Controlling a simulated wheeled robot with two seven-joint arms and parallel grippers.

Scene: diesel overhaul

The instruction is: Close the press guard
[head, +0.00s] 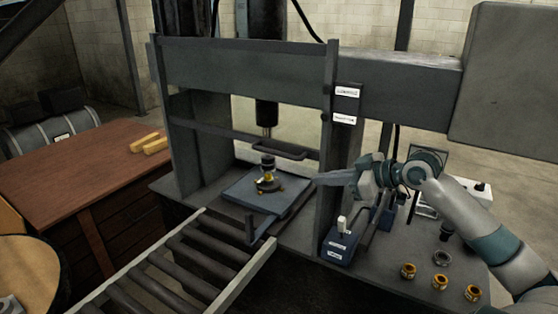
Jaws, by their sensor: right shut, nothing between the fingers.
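The press (245,68) stands in the middle, with a dark ram (266,113) hanging from its crossbeam. The press guard (225,131) shows as a dark bar across the front opening, with a bar handle (290,152) sticking out at its right part. Open space shows below the bar. Under the ram, a small part with a yellow base (268,182) stands on a blue-grey plate (240,190). My right gripper (320,180) is shut and empty, pointing left by the right press upright, below and right of the handle. My left gripper is out of view.
A roller conveyor (262,258) runs from the press towards the lower left. A control box (338,246) stands at the right upright's foot. Several small brass-coloured rings (407,271) sit on the right bench. A wooden bench (75,185) holds yellow blocks (150,145).

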